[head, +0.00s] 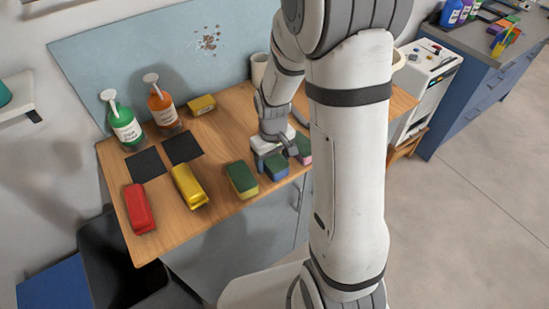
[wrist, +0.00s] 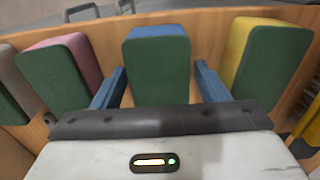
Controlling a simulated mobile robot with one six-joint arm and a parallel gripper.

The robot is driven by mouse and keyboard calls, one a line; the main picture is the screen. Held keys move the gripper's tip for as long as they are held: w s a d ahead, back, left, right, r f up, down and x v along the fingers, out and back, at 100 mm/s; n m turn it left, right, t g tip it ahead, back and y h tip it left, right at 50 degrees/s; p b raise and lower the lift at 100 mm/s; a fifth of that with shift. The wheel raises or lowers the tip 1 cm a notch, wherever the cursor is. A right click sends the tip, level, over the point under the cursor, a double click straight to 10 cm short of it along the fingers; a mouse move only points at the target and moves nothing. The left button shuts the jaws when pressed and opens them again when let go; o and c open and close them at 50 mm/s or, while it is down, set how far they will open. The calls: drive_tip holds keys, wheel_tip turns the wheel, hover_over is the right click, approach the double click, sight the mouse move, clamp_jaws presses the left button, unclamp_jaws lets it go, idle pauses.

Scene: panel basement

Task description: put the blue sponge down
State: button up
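The blue sponge (head: 277,168), with a dark green scouring face, appears to rest on the wooden table near its front edge, in a row between two other sponges. My gripper (head: 276,156) is low over it from behind. In the wrist view the blue sponge (wrist: 158,60) lies between the two blue fingers of my gripper (wrist: 160,80). A narrow gap shows on each side of the sponge, so the fingers look open around it. Its lower end is hidden behind the gripper body.
A yellow-green sponge (head: 241,180) and a pink-green sponge (head: 303,149) stand close on either side. The wooden table (head: 222,205) also holds a yellow item (head: 188,187), a red item (head: 138,208), two dark squares and two bottles (head: 124,127). Its front edge is near.

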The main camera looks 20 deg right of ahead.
sight(273, 158)
drive_tip(key=shift+o, duration=0.3)
drive_tip(key=shift+r, duration=0.45)
wheel_tip(273, 158, up, 11)
drive_tip(key=s+r+m+t, duration=0.1)
drive_tip(key=s+r, duration=0.2)
drive_tip(key=s, duration=0.4)
drive_tip(key=s+r+m+t, duration=0.2)
drive_tip(key=s+r, duration=0.2)
drive_tip(key=s, duration=0.3)
drive_tip(key=shift+s+d+r+m, duration=0.15)
drive_tip(key=shift+d+r+m, duration=0.05)
drive_tip(key=shift+d+m, duration=0.1)
drive_tip(key=shift+o, duration=0.5)
